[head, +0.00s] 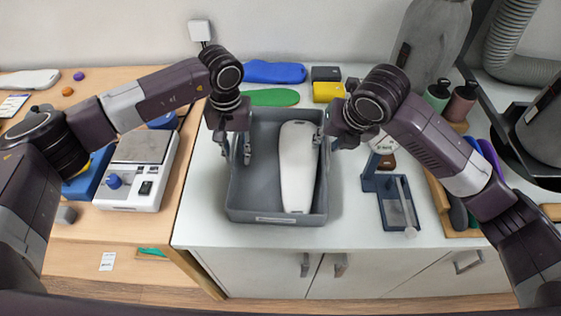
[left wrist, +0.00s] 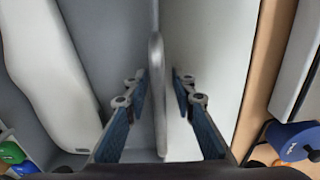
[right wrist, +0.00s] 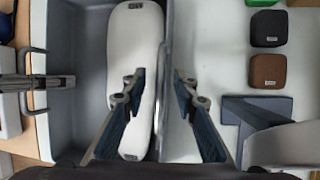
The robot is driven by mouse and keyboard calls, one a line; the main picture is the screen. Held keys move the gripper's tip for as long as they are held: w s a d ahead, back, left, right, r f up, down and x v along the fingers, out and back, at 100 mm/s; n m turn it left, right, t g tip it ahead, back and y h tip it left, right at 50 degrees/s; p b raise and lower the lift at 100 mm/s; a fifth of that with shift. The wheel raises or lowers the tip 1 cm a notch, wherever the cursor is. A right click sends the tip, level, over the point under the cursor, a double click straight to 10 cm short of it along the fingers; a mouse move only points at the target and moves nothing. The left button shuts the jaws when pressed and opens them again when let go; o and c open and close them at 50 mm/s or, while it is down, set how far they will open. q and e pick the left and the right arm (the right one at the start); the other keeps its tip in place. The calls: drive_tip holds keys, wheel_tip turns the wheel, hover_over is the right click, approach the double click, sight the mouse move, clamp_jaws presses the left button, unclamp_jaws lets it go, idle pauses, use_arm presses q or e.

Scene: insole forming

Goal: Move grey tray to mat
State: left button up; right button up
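The grey tray (head: 276,217) sits on the white counter, with a long white insole form (head: 297,165) lying in it. My left gripper (head: 236,160) is at the tray's left wall; in the left wrist view its fingers (left wrist: 158,78) are apart, one on each side of the wall (left wrist: 157,100), with gaps. My right gripper (head: 326,140) is at the right wall; in the right wrist view its fingers (right wrist: 160,75) also straddle the wall (right wrist: 163,100) without closing on it. No mat can be clearly made out.
A blue insole (head: 274,72) and a green insole (head: 272,97) lie behind the tray, near a yellow block (head: 328,92). A blue stand (head: 395,205) is to the right. A white scale (head: 138,172) stands on the wooden table at left. The counter's front edge is close to the tray.

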use_arm(q)
drive_tip(key=shift+f, duration=0.15)
use_arm(e)
drive_tip(key=shift+w+f, duration=0.1)
drive_tip(key=shift+f, duration=0.05)
use_arm(q)
drive_tip(key=shift+c, duration=0.4)
use_arm(e)
drive_tip(key=shift+c, duration=0.4)
use_arm(q)
clamp_jaws()
use_arm(e)
clamp_jaws()
